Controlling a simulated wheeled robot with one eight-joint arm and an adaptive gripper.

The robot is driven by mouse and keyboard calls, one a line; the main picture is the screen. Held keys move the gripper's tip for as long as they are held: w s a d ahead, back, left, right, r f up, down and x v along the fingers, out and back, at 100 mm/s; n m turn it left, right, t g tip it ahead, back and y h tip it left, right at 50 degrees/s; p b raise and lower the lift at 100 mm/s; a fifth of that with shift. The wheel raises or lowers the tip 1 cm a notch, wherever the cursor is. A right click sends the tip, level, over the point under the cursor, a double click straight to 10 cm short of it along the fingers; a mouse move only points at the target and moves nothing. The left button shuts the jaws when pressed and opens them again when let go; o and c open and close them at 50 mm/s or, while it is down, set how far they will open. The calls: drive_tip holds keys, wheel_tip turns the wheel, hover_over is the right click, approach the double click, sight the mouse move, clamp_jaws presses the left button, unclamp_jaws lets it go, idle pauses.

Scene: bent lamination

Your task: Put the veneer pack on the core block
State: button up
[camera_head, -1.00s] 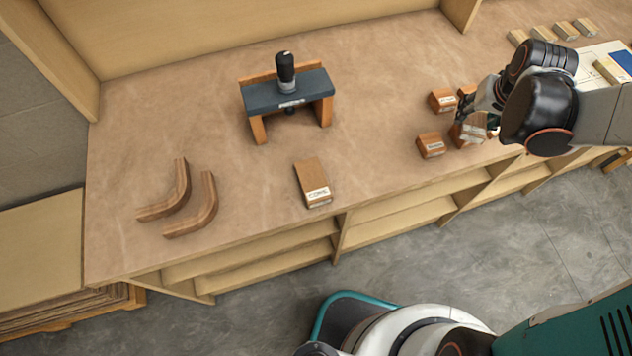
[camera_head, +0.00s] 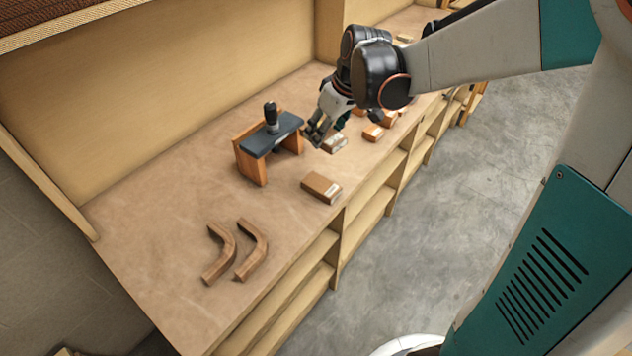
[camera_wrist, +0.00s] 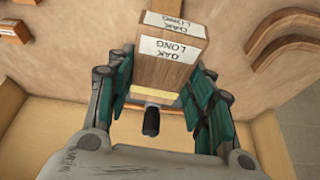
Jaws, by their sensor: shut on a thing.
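The veneer pack (camera_wrist: 165,68) is a brown wooden block with white labels reading OAK LONG in the wrist view. My gripper (camera_wrist: 160,82) is shut on it, with the green finger pads at its two sides. In the head view the pack (camera_head: 334,143) hangs from my gripper (camera_head: 319,136), above the bench just right of the press. The core block (camera_head: 318,186) lies flat on the bench with a white label at its right end, nearer the front edge than the pack and apart from it.
A dark-topped press (camera_head: 270,137) with a black knob stands left of my gripper. Two curved wooden pieces (camera_head: 252,249) lie at the front left. Small labelled blocks (camera_head: 373,132) sit to the right, partly behind my arm. The bench between the curved pieces and core block is clear.

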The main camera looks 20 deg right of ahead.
sight(318, 182)
drive_tip(key=r, duration=0.1)
drive_tip(key=r+n, duration=0.1)
drive_tip(key=shift+w+r, duration=0.2)
drive_tip(key=shift+r, duration=0.15)
drive_tip(key=shift+y, duration=0.3)
wheel_tip(318, 182, down, 20)
drive_tip(key=b, duration=0.5)
drive_tip(key=shift+r+b, duration=0.2)
drive_tip(key=shift+b, duration=0.1)
drive_tip(key=shift+w+f, duration=0.1)
drive_tip(key=shift+f, duration=0.1)
drive_tip(key=o, duration=1.1)
drive_tip(key=shift+r, duration=0.15)
